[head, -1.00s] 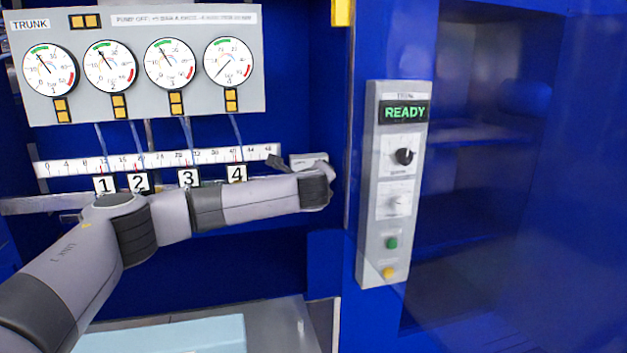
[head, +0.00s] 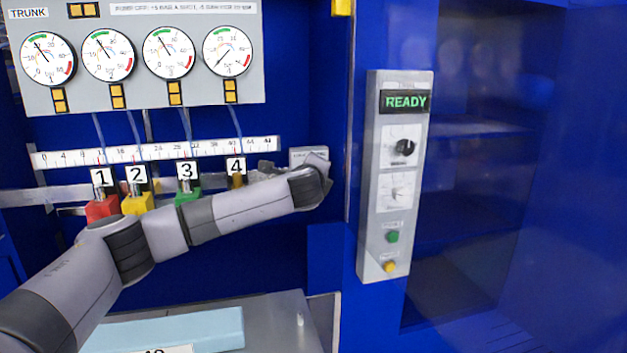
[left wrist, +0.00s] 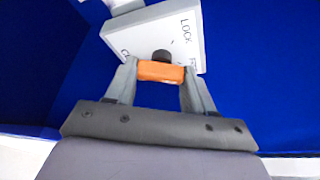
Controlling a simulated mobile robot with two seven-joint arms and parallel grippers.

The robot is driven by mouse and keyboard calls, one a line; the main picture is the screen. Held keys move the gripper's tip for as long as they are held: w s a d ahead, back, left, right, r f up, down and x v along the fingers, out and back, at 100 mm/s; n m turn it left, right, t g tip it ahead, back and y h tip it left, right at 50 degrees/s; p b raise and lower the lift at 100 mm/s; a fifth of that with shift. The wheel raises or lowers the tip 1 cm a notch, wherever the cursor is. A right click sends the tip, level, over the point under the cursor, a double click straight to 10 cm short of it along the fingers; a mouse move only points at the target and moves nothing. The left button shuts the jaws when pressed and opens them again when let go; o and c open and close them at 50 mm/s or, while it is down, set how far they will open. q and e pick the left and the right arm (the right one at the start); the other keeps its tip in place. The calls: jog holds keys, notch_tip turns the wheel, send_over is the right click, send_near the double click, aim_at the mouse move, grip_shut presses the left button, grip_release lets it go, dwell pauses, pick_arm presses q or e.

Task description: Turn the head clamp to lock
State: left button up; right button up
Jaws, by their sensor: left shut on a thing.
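The head clamp shows in the left wrist view as a pale box (left wrist: 152,35) marked LOCK, with further lettering partly cut off or covered. An orange handle (left wrist: 161,72) sits on a dark round pivot at its lower edge. My left gripper (left wrist: 160,76) is shut on this handle, one finger at each end. In the head view the clamp's pale box (head: 308,155) peeks out behind my left wrist. The handle and fingertips are hidden there. My right gripper is in neither view.
Numbered red (head: 102,208), yellow (head: 138,203) and green (head: 188,194) blocks stand under a ruler (head: 155,152), close behind my left forearm. A gauge panel (head: 140,93) is above. A control panel (head: 388,225) reading READY is right of my wrist. A light-blue slab (head: 190,332) lies below.

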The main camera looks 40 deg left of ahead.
pick_arm(q)
jog(key=shift+f+n+t+b, duration=0.2)
jog(key=shift+n+t+b, duration=0.7)
jog(key=shift+n+b, duration=0.75)
jog(key=o, duration=1)
jog(key=shift+r, duration=0.15)
jog(key=shift+o, duration=0.2)
jog(key=b+v, duration=0.1)
jog(key=v, duration=0.6)
jog(key=shift+s, duration=0.1)
